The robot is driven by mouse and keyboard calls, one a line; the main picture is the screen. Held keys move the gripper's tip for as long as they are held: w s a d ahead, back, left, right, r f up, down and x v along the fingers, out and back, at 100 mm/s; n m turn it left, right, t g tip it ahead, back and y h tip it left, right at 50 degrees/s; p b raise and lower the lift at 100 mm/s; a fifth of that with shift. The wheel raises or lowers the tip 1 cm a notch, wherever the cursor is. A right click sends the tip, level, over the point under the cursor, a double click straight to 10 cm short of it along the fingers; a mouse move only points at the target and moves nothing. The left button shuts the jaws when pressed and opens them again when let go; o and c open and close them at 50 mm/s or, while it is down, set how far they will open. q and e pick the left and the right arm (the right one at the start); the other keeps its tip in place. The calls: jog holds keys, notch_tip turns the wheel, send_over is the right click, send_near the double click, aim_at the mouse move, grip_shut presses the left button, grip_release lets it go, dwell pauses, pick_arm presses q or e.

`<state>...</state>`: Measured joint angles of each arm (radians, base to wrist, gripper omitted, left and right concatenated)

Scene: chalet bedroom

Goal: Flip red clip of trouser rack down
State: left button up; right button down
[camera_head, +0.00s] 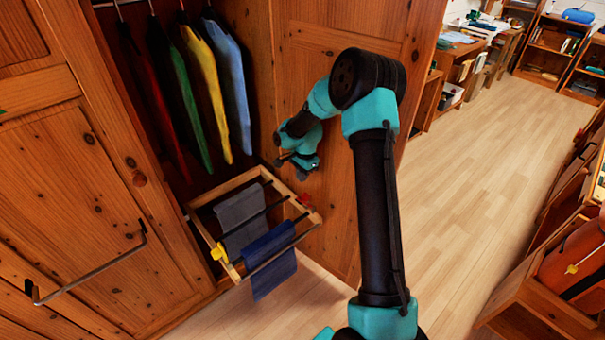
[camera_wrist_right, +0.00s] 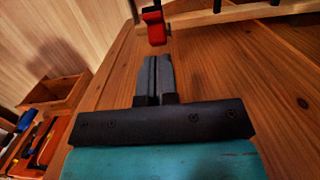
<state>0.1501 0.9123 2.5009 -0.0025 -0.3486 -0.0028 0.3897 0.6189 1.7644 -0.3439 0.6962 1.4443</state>
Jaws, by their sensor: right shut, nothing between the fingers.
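The wooden trouser rack (camera_head: 225,188) is pulled out of the wardrobe, with grey trousers (camera_head: 240,220) and blue trousers (camera_head: 271,257) hanging over its dark bars. The red clip (camera_head: 306,199) sits on the rack's right side. A yellow clip (camera_head: 218,252) is on the opposite side. My right gripper (camera_head: 301,175) is shut and empty, just above and behind the red clip in the head view. In the right wrist view the red clip (camera_wrist_right: 153,27) stands just beyond the shut fingertips (camera_wrist_right: 157,58), apparently with a small gap. My left gripper is not in view.
Red, green, yellow and blue garments (camera_head: 232,85) hang above the rack. The wooden wardrobe panel (camera_head: 335,215) stands close to the right of the rack. A closed door with a bar handle (camera_head: 95,265) is at left. Floor (camera_head: 455,190) is clear at right.

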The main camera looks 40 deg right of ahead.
aim_at(300, 198)
jog(key=f, duration=0.7)
jog(key=shift+a, duration=0.4)
jog(key=shift+a, duration=0.2)
